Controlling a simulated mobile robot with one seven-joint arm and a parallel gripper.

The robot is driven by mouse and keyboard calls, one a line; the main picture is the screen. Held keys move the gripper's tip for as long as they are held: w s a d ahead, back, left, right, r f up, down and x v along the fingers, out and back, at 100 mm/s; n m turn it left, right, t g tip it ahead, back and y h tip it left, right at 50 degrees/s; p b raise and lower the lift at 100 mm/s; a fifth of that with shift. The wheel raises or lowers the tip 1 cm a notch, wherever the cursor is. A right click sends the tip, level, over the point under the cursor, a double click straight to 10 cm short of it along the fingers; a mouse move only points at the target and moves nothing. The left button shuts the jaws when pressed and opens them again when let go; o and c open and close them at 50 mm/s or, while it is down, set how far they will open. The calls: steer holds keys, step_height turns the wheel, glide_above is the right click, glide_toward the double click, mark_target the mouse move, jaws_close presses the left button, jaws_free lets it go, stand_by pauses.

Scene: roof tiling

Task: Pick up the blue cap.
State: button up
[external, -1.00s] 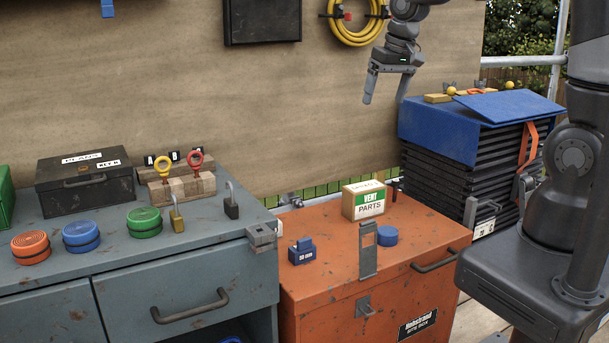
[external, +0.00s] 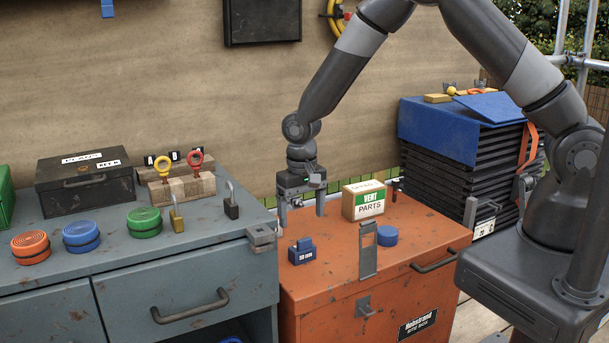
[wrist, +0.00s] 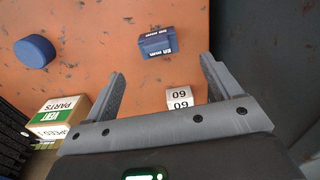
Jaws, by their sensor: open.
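A round, plain blue cap (external: 387,236) lies on the orange chest, to the right of an upright grey hasp plate. It also shows at the upper left of the wrist view (wrist: 35,50). My gripper (external: 301,214) points down above the back left of the chest, left of the cap and apart from it. In the wrist view my gripper's jaws (wrist: 162,72) are spread wide with nothing held. A blue block with a white size label (external: 302,251) sits on the chest in front of my gripper; it shows beyond the fingertips in the wrist view (wrist: 157,42).
A VENT PARTS box (external: 364,201) stands behind the cap. The hasp plate (external: 368,250) stands between block and cap. A white label reading 60 (wrist: 179,98) shows between my fingers. The grey bench holds orange, blue (external: 81,237) and green round stacks.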

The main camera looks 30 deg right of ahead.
mark_target(303, 249)
step_height(303, 249, down, 11)
steer(key=shift+s+d+r, duration=0.1)
steer(key=shift+d, duration=0.05)
stand_by(0.4)
steer(key=c, duration=1.1)
steer(key=shift+o, duration=0.2)
